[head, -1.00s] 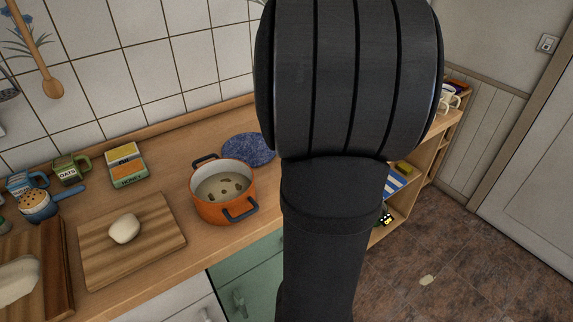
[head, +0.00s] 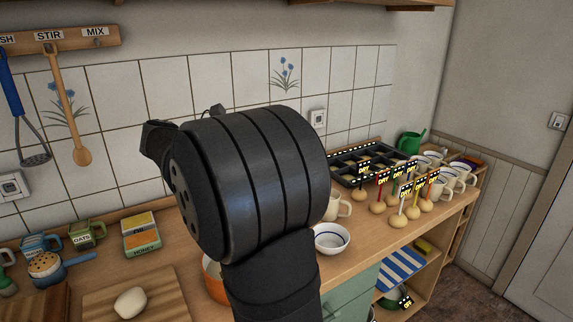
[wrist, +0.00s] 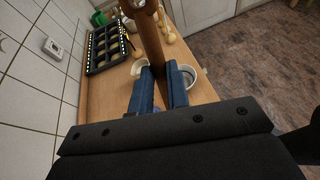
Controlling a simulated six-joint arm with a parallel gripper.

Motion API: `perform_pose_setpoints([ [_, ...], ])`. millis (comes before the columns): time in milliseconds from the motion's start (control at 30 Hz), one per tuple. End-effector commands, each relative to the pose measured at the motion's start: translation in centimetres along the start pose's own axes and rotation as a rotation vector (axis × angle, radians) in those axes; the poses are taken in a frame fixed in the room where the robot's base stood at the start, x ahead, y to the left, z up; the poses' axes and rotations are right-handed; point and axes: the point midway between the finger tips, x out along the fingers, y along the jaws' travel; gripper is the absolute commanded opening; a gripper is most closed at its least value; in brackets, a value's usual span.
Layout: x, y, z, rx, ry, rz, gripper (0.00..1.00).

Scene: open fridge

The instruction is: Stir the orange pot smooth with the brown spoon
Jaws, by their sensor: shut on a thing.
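My gripper (wrist: 160,72) has its two blue fingers shut on a long brown wooden handle (wrist: 150,38) in the wrist view. It looks like the brown spoon's handle; its bowl end is not visible. The orange pot (head: 213,281) stands on the counter in the head view, mostly hidden behind my arm, so its contents cannot be seen. In the head view my wrist covers the gripper and what it holds. A lighter wooden spoon (head: 80,155) hangs under the STIR label.
A cutting board (head: 165,300) with a dough ball (head: 130,302) lies left of the pot. A blue-rimmed bowl (head: 332,239), several round pieces with DRY signs and a dark divided tray (head: 345,180) stand to the right. A tiled wall and utensil rack (head: 70,40) are behind.

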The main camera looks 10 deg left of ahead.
Motion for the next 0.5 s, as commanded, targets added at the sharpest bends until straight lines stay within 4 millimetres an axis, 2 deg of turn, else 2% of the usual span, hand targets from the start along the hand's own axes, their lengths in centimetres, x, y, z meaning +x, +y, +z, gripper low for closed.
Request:
perform_pose_setpoints([
  [33,-1.8,-0.3,-0.4,-0.026,-0.056,0.040,0.00],
  [200,-6.4,-1.5,-0.9,-0.070,-0.213,0.123,0.00],
  [333,-8.9,-2.3,-1.1,-0.084,-0.282,0.156,0.00],
  [500,-10.4,-2.8,-1.3,-0.091,-0.319,0.173,0.00],
])
